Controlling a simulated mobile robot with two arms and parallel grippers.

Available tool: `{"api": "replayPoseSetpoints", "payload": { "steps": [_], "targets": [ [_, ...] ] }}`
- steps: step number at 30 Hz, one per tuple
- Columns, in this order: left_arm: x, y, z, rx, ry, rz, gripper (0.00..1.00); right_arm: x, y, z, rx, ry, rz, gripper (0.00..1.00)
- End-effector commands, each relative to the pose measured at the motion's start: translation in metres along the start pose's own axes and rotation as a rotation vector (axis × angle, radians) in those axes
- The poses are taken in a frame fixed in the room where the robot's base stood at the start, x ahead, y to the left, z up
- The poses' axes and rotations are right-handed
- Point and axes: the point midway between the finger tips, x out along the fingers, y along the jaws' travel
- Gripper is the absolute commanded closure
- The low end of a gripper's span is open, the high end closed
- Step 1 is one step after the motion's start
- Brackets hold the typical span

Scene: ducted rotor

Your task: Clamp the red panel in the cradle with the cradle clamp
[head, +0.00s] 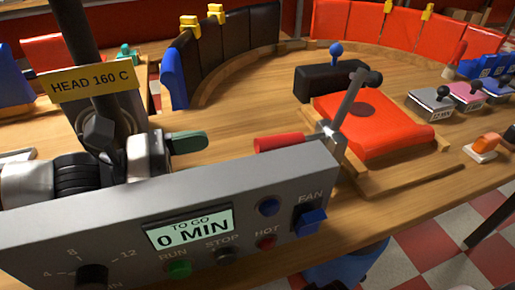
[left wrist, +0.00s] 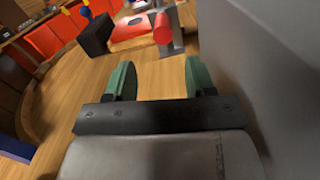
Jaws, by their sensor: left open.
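The red panel (head: 385,133) lies flat in the wooden cradle (head: 400,177), right of centre in the head view; it also shows at the top of the left wrist view (left wrist: 130,31). The cradle clamp (head: 345,115) stands at the panel's near left edge. Its metal arm slants up, with its black tip apparently raised off the panel. Its red handle (head: 280,142) points left, and its end faces me in the left wrist view (left wrist: 162,28). My left gripper (head: 187,141) is open and empty, left of the handle and apart from it; both green fingers show in the wrist view (left wrist: 160,78).
A grey control box (head: 130,245) stands in front, close beside my left gripper. A black block with a blue knob (head: 330,82) stands behind the panel. Stamp-like tools (head: 430,103) stand at right. Curved racks of panels (head: 230,45) line the back. Bare wood lies between gripper and racks.

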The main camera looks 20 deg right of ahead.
Motion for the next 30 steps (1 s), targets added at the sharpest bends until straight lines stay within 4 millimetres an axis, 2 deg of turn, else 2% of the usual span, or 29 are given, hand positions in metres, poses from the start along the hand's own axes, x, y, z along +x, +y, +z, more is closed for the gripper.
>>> {"api": "replayPoseSetpoints", "payload": {
  "steps": [4, 7, 15, 22, 30],
  "targets": [
    [0.011, -0.003, -0.003, 0.014, 0.005, -0.008, 0.45, -0.01, 0.0, -0.004, 0.004, 0.017, 0.0, 0.57],
    [0.029, -0.004, -0.004, 0.01, 0.003, -0.011, 0.45, -0.024, 0.001, -0.006, 0.005, 0.024, 0.002, 0.57],
    [0.082, -0.005, -0.005, 0.007, 0.002, -0.01, 0.45, -0.077, 0.003, -0.007, 0.007, 0.052, 0.007, 0.57],
    [0.1, -0.004, -0.003, 0.008, 0.004, -0.005, 0.45, -0.088, 0.003, -0.006, 0.008, 0.052, 0.007, 0.57],
    [0.106, -0.003, -0.001, 0.011, 0.004, -0.005, 0.45, -0.094, 0.003, -0.005, 0.008, 0.053, 0.008, 0.57]
  ]
}}
